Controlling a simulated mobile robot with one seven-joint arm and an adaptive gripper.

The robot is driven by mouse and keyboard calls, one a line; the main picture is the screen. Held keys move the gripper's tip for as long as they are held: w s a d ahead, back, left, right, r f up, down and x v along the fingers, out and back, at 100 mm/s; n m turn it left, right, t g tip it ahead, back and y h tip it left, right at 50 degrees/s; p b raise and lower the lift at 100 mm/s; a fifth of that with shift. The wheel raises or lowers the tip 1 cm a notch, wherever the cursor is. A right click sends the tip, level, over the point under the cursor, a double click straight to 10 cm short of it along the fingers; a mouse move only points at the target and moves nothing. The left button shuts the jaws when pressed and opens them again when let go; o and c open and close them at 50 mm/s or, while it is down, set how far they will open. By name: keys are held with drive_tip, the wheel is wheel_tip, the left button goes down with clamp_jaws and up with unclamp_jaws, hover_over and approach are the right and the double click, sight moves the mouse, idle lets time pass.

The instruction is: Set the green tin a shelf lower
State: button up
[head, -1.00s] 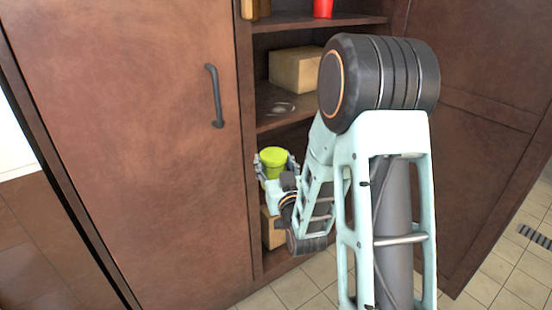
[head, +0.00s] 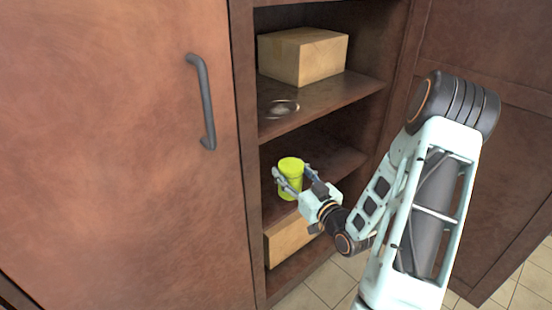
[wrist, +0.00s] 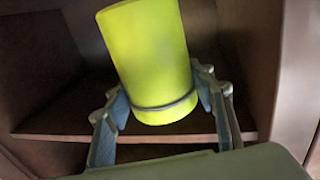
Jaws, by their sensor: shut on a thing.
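The green tin (head: 290,178) is a yellow-green cylinder, upright in the head view, at the shelf below the one with the cardboard box. My gripper (head: 296,181) is shut on it, with a finger on each side. In the wrist view the tin (wrist: 148,60) fills the upper middle, between the fingers of my gripper (wrist: 163,110). The lower shelf (head: 338,160) lies around and behind the tin. I cannot tell whether the tin's base touches the shelf board.
A cardboard box (head: 303,56) and a shiny round item (head: 283,108) are on the shelf above. Another box (head: 290,238) stands on the bottom level. A closed door with a dark handle (head: 203,100) is at left. The shelf right of the tin looks clear.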

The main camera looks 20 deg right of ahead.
drive_tip(key=shift+w+d+f, duration=0.25)
drive_tip(key=shift+w+d, duration=0.05)
drive_tip(key=shift+w, duration=0.2)
drive_tip(key=shift+w+d+f+b, duration=0.7)
drive_tip(key=shift+w+f+b, duration=0.3)
drive_tip(key=shift+w+f, duration=1.1)
drive_tip(key=shift+w+d+f+b, duration=0.75)
drive_tip(key=shift+w+f+b, duration=0.25)
drive_tip(key=shift+w+f, duration=1.15)
drive_tip(key=shift+w+d+f+b, duration=0.7)
drive_tip(key=shift+w+f+b, duration=0.3)
drive_tip(key=shift+w+f, duration=1.1)
drive_tip(key=shift+f, duration=0.2)
drive_tip(key=o, duration=1.4)
drive_tip(key=shift+o, duration=0.2)
drive_tip(key=shift+r, duration=0.15)
